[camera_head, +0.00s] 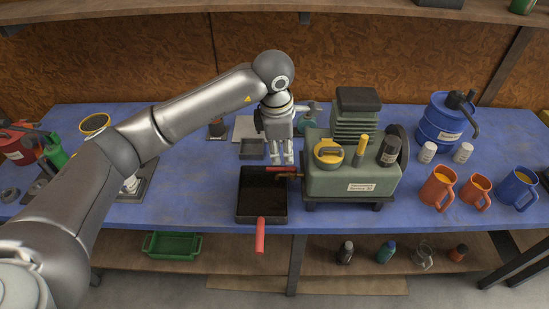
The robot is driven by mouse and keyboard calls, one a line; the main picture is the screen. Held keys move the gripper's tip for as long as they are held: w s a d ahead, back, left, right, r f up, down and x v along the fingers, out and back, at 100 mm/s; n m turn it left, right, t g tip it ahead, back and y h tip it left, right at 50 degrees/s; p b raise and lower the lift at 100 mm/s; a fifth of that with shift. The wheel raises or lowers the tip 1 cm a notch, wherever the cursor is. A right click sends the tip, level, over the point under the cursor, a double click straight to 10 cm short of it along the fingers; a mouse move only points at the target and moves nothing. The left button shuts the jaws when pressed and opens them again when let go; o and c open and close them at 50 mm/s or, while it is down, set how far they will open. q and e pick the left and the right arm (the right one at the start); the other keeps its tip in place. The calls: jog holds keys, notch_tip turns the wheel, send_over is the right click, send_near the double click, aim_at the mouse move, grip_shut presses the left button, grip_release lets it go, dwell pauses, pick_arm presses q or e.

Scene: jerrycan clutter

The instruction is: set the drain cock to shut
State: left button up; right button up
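A grey-green machine (345,184) with a white label stands right of centre on the blue bench. Its drain cock (284,170), with a small red lever, sticks out from the machine's left side over a black drip tray (243,214). The lever appears to lie sideways, pointing left; its exact setting is too small to tell. My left gripper (283,162) points down just above and behind the cock. Its two fingers are apart with nothing visible between them. Contact with the cock cannot be told. My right gripper is out of view.
A red handle (260,235) projects at the tray's front. A yellow cap (328,152) and dark canister (389,151) rise from the machine's top. A blue drum (440,122) and several mugs, including an orange one (438,188), stand right. A grey open box (252,149) sits behind the tray.

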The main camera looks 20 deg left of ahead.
aim_at(273, 168)
pick_arm(q)
jog(key=shift+y, duration=0.5)
jog(key=a+f+p, duration=0.1)
jog(key=f, duration=0.1)
jog(key=w+a+f+p, duration=0.1)
jog(key=f, duration=0.2)
jog(key=w+a+f+p, duration=0.1)
jog(key=f, duration=0.2)
jog(key=shift+w+f, duration=0.25)
jog(key=shift+f, duration=0.55)
grip_shut()
